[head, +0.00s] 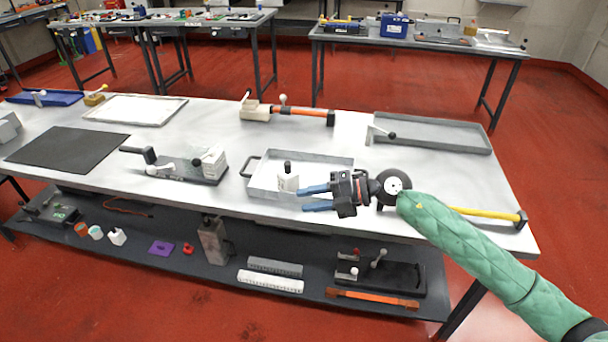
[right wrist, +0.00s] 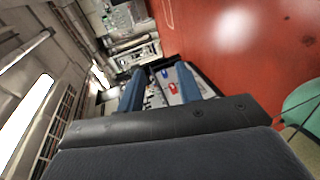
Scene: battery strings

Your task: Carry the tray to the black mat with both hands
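The grey tray (head: 318,168) stands on the near middle of the table, with a dark handle at its left side. A white battery-like block (head: 288,183) with a black top is at its front. The black mat (head: 68,149) lies flat at the table's left, well apart from the tray. My right gripper (head: 304,199) has its blue fingers apart and empty, pointing left, in front of the tray's right part. It hides that part and any right handle. The wrist view also shows both fingers (right wrist: 160,86) apart. My left gripper is out of view.
A dark fixture with a white block (head: 213,164) sits between mat and tray. Behind are a white tray (head: 135,109), an orange-handled tool (head: 300,111) and a larger grey tray (head: 432,131). A yellow-handled hammer (head: 487,215) lies at the right.

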